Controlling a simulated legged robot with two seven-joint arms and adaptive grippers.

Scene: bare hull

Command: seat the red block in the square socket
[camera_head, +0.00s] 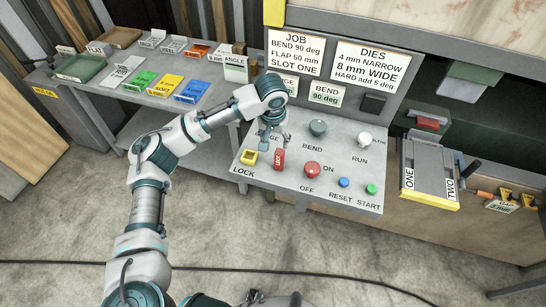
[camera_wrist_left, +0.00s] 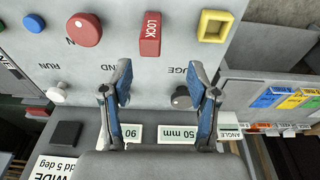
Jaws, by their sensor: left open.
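The red block (camera_head: 279,160), marked LOCK, stands on the sloping grey panel (camera_head: 330,190). The yellow square socket (camera_head: 249,157) is just to its left, above the word LOCK, and looks empty. In the left wrist view the red block (camera_wrist_left: 150,34) is at the top centre and the yellow socket (camera_wrist_left: 216,25) is right of it, with a gap between them. My left gripper (camera_head: 276,138) is over the panel, close behind the red block. In the wrist view its fingers (camera_wrist_left: 160,68) are apart with nothing between them, pointing toward the block. My right gripper is not in view.
A round red button (camera_head: 312,169) is right of the block, with blue (camera_head: 344,183) and green (camera_head: 370,189) buttons beyond. A dark knob (camera_head: 318,127) and white knob (camera_head: 364,139) stand behind. A side table (camera_head: 110,90) holds coloured trays at left.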

